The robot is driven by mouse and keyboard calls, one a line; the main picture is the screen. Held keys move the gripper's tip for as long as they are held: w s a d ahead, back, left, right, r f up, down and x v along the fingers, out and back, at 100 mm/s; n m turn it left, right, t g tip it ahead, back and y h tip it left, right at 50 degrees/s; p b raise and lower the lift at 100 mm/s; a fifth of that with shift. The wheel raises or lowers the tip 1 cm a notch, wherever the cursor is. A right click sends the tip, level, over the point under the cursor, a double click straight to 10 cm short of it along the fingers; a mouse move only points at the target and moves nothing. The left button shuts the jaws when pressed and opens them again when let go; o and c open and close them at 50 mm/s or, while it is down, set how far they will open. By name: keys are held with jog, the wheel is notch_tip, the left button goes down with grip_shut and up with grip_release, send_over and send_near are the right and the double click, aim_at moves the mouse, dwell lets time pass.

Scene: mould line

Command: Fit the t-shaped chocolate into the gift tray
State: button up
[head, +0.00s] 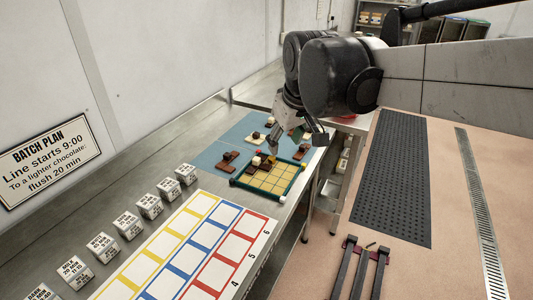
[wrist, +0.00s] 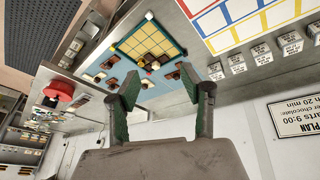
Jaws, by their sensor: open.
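The gift tray (head: 258,195) is a green-rimmed square with yellow cells, lying on the bench. Dark pieces sit in its far part; it also shows in the wrist view (wrist: 170,33). Several brown chocolates with pale or brown knobs lie around it on a blue mat (head: 208,159), one of them a brown piece (head: 228,158) left of the tray. Which chocolate is the T-shaped one I cannot tell at this size. My gripper (head: 295,141) is above the mat's far right side, beyond the tray. In the wrist view its green-padded fingers (wrist: 158,82) are wide apart with nothing held between them.
A white card with yellow, blue and red squares (head: 190,245) lies nearer on the bench. A row of labelled white blocks (head: 127,223) stands along its left. A red round object (wrist: 59,91) shows in the wrist view. The wall borders the bench at left.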

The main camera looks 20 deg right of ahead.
jog(key=s+f+m+t, duration=0.1)
jog(key=s+f, duration=0.2)
jog(key=s, duration=0.4)
jog(key=s+f+m+t, duration=0.1)
jog(key=s+f+m, duration=0.1)
jog(key=s, duration=0.6)
jog(key=shift+f+t, duration=0.3)
jog(key=shift+f, duration=0.45)
jog(key=shift+f, duration=0.1)
